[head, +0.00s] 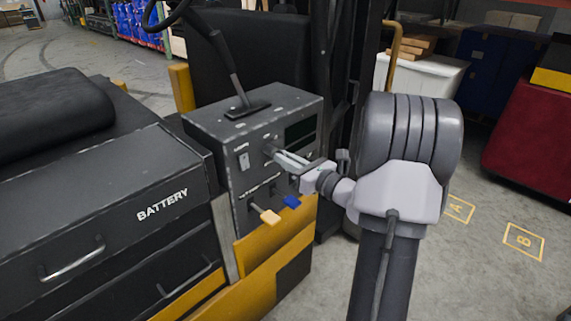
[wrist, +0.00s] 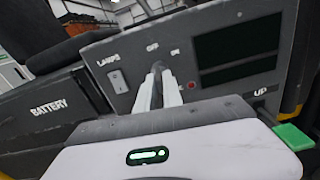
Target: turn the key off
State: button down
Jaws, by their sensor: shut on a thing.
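The dark control box (head: 205,128) stands on the yellow and black vehicle, its front panel facing my arm. My gripper (head: 272,153) reaches the panel from the right, its fingertips close together at the key switch, shut on the key. In the wrist view my gripper (wrist: 158,72) points at the panel just below the OFF and ON labels. The key itself is mostly hidden between the fingers, so I cannot tell which label it points to.
A lamps switch (head: 244,161) sits left of the fingers, and a dark display (wrist: 236,50) lies to their right. A tall lever (head: 229,68) rises from the box top.

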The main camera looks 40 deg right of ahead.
jog(key=shift+n+b, duration=0.3)
jog(key=shift+n, duration=0.2)
jog(key=c, duration=1.6)
grip_release()
jog(key=shift+o, duration=0.2)
jog(key=s+d+p, duration=0.1)
jog(key=s+p, duration=0.2)
jog(key=s, duration=1.4)
jog(key=shift+s+d, duration=0.15)
jog(key=shift+s, duration=0.05)
